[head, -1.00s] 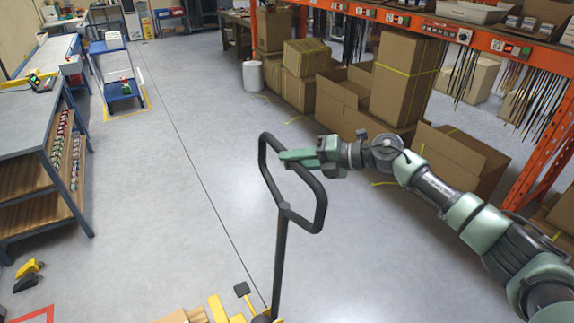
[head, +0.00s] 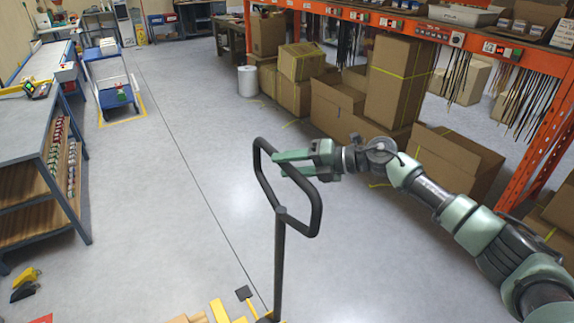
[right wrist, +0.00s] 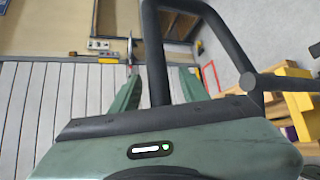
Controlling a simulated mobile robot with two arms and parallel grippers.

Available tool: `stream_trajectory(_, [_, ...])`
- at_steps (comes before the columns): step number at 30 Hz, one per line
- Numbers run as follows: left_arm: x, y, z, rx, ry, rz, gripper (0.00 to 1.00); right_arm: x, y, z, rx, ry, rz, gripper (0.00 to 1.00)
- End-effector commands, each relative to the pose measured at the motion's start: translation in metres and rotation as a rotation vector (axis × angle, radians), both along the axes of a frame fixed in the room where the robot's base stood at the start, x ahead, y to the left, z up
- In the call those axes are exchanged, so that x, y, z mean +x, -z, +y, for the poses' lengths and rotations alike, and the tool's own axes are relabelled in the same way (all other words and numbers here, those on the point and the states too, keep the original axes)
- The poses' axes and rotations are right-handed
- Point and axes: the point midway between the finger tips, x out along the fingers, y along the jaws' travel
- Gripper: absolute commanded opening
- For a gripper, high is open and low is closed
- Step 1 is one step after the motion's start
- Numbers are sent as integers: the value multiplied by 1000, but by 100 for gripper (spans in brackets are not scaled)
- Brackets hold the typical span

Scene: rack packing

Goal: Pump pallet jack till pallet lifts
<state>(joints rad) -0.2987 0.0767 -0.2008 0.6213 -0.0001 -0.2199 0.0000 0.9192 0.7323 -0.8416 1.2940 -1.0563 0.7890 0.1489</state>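The pallet jack's black handle (head: 280,240) rises from the bottom centre of the head view and ends in a closed loop. The loop also shows in the right wrist view (right wrist: 156,50). My right gripper (head: 284,163) is at the loop's upper part, with its two fingers on either side of one bar. In the right wrist view a narrow gap shows between the fingers and the bar. Yellow parts (head: 220,311) of the jack show at the bottom edge, beside a bit of light wood. The forks and most of the pallet are out of view. My left gripper is not in view.
A workbench with shelves (head: 30,130) stands at left, with a blue cart (head: 117,97) behind it. Cardboard boxes (head: 395,85) and an orange rack (head: 480,45) line the right.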

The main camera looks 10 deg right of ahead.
Motion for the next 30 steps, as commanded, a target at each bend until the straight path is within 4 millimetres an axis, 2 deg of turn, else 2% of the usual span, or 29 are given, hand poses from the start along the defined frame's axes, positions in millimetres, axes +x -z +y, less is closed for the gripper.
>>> stream_trajectory(5, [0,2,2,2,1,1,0,-1,0,-3,-1,1,0,45])
stream_trajectory(19, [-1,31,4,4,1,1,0,-33,-18,-60,-1,2,1,45])
stream_trajectory(30, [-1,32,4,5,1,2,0,-37,-23,-65,0,0,0,45])
